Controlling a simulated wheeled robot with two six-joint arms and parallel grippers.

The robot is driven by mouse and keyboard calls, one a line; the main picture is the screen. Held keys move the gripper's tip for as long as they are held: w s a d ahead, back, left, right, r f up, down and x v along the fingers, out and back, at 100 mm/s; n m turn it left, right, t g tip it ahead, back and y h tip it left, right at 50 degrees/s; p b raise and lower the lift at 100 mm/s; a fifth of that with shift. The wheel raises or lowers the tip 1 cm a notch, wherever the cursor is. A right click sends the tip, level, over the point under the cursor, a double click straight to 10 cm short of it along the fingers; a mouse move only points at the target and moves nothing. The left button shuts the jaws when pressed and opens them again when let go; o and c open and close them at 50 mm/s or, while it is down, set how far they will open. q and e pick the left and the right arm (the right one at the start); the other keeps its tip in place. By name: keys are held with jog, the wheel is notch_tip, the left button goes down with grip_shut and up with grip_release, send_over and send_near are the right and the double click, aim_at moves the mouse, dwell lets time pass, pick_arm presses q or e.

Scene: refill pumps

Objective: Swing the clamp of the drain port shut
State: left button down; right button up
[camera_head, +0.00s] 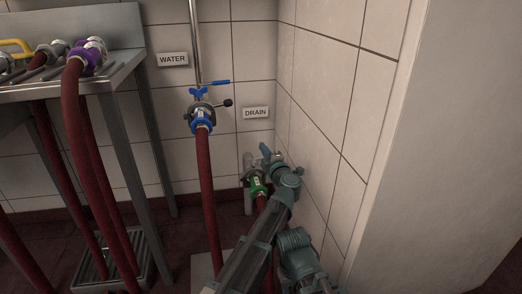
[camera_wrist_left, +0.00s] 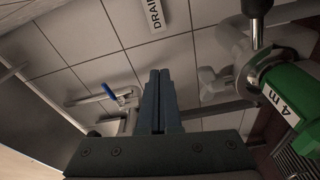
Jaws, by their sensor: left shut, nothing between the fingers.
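The drain port (camera_head: 248,165) is low on the tiled wall, under the DRAIN sign (camera_head: 256,113). A green coupling (camera_head: 258,187) with a dark red hose is at it. In the left wrist view the green coupling (camera_wrist_left: 290,95), marked "4 m", is at the right. The clamp's metal pin with a black handle (camera_wrist_left: 255,20) sticks out beside it. My left gripper (camera_head: 266,151) is at the port, partly hiding it and the clamp. In the wrist view its fingers (camera_wrist_left: 160,75) are together and empty, apart from the coupling and handle. My right gripper is not in view.
The water port with a blue coupling (camera_head: 201,119) and a blue valve lever (camera_head: 218,82) is to the left on the wall. A steel rack (camera_head: 128,62) with red hoses stands at the left. A corner wall (camera_head: 340,120) is close on the right.

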pick_arm(q)
jog(key=shift+d+f, duration=0.2)
jog(key=shift+d, duration=0.1)
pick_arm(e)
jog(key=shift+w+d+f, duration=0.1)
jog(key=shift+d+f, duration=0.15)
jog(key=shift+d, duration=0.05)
pick_arm(q)
jog(key=shift+w, duration=0.1)
jog(key=shift+r, duration=0.1)
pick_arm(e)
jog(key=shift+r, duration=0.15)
